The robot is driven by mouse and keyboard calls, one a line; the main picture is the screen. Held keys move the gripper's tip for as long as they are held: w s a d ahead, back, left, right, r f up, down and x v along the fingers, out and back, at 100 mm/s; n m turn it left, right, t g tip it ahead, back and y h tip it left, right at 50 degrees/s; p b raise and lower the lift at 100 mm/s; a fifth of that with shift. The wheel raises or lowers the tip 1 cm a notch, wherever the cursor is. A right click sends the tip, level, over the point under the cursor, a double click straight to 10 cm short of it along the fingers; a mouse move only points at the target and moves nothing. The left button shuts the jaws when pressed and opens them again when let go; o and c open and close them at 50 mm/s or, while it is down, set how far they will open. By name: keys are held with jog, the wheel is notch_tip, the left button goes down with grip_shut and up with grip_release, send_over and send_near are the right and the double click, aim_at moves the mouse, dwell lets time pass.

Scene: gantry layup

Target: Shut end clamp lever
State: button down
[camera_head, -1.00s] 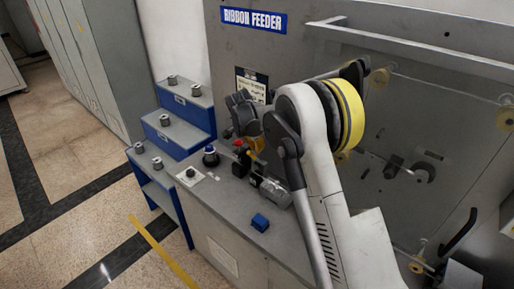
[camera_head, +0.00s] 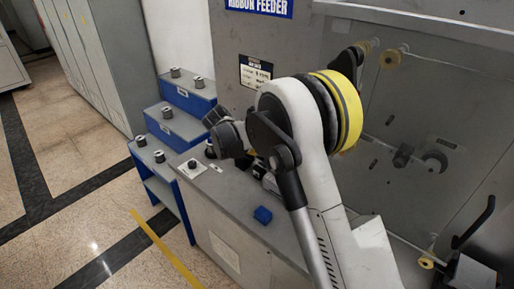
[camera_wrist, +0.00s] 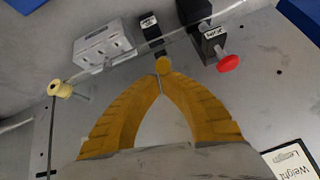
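My gripper (camera_wrist: 162,77) has two curved yellow fingers in the wrist view, tips together with only a thin line between them. Nothing shows between them. A yellow round piece (camera_wrist: 163,64) sits right at the tips; I cannot tell whether they touch. A black block (camera_wrist: 207,40) with a red knob (camera_wrist: 229,64) on a metal stem is to the upper right, apart from the fingers. Another black labelled block (camera_wrist: 151,33) stands just beyond the tips. Its label is too small to read, so I cannot tell which part is the end clamp lever. In the head view my arm hides this area.
Blue steps (camera_head: 180,125) with spools stand left. The ribbon feeder panel (camera_head: 400,110) rises behind.

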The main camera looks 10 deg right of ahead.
jog(key=s+a+f+t+h+b, duration=0.3)
jog(key=a+f+h+b, duration=0.1)
jog(key=f+b, duration=0.5)
jog(key=shift+b, duration=0.8)
jog(key=shift+a+f, duration=0.1)
